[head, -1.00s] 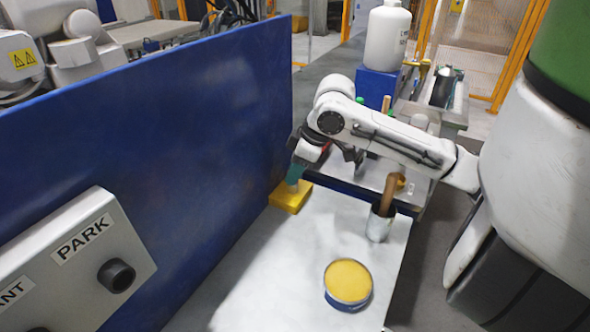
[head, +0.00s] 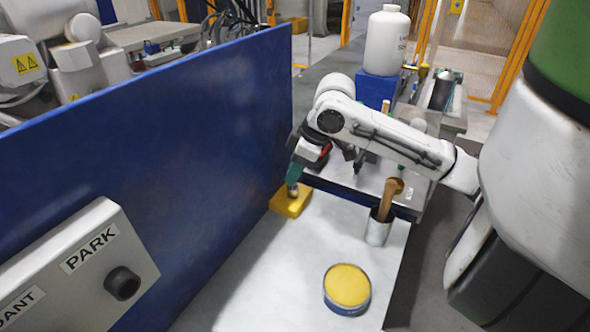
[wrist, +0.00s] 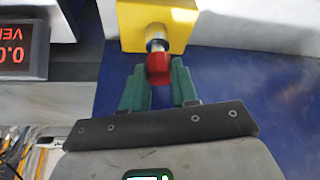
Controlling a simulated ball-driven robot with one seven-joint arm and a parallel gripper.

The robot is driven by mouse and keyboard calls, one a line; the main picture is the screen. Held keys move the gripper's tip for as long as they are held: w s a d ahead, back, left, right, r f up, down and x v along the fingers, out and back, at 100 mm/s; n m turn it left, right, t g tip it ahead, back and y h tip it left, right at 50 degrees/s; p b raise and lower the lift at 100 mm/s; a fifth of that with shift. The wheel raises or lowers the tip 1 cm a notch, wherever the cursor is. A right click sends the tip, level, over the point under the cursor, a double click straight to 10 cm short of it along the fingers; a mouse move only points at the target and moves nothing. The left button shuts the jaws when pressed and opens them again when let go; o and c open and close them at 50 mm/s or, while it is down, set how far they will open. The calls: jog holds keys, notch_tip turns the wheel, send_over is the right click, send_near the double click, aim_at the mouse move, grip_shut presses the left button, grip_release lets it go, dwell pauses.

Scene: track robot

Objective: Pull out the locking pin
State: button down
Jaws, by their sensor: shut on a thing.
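The locking pin has a red head (wrist: 158,68) and a short metal shaft (wrist: 155,38) that runs into a yellow block (wrist: 184,22) in the wrist view. My gripper (wrist: 158,84) has its two green fingers on either side of the red head, shut on it. The pin's far end is hidden in the block. In the head view my gripper (head: 294,174) is above the yellow block (head: 291,203), beside the blue panel. A bit of metal shows between fingers and block; the red head is hidden there.
A blue panel (head: 150,160) stands to the left. A cup with a wooden-handled tool (head: 378,230) and a round yellow-topped tin (head: 347,286) stand on the pale surface (head: 250,275). A red-digit display (wrist: 20,50) is at the wrist view's left.

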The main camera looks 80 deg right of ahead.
jog(key=shift+r+p, duration=1.45)
jog(key=shift+r, duration=0.45)
